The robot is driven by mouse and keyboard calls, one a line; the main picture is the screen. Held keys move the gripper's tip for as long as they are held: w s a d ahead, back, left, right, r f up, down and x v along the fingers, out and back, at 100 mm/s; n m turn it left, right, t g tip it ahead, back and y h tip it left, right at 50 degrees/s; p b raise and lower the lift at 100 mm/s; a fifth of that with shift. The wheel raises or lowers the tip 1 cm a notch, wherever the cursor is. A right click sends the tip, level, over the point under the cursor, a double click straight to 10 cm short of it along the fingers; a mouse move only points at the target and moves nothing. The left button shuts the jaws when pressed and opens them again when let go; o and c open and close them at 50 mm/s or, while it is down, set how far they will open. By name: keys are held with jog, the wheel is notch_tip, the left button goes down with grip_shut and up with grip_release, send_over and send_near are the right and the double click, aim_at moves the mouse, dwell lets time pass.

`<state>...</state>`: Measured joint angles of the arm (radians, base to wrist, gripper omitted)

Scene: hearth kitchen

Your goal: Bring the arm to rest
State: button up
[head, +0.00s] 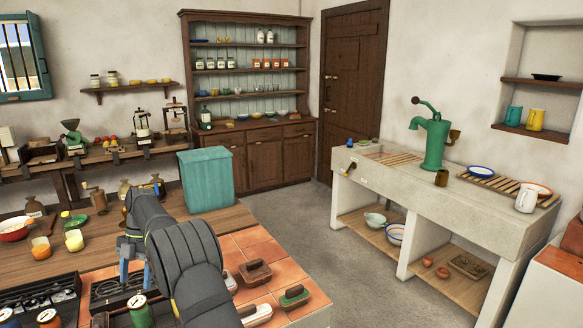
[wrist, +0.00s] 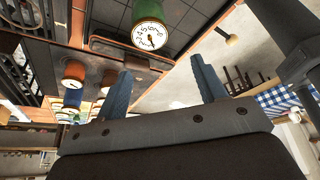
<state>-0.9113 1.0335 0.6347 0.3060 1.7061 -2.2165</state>
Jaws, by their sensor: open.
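My gripper shows in the wrist view (wrist: 161,67) with its two blue fingers spread well apart and nothing between them. In the head view my dark arm reaches in from the bottom over the near worktop and bends at the middle. Its wrist end hangs at the left of the bend, above the worktop, and the fingers are partly hidden there. A green canister (wrist: 149,30) with a round dial-like label appears beyond the fingers in the wrist view, apart from them.
Green, red and blue canisters (head: 138,312) stand at the near edge. A teal box (head: 206,178) stands behind my arm. A red-rimmed bowl (head: 15,229) and cups (head: 74,240) stand left. The floor (head: 290,225) beyond is clear.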

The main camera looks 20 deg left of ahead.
jog(key=w+d+m+t+y, duration=0.4)
jog(key=w+d+m, duration=1.35)
jog(key=d, duration=0.45)
jog(key=w+d+f+m+t+h, duration=0.1)
jog(key=w+d+m+t, duration=0.1)
jog(key=d+m, duration=0.6)
jog(key=w+d+f+m+t+h, duration=0.1)
jog(key=d+m, duration=0.7)
jog(key=d, duration=1)
jog(key=shift+w+d+f+t+h, duration=0.3)
jog(key=shift+t+h, duration=0.2)
jog(key=shift+t, duration=0.3)
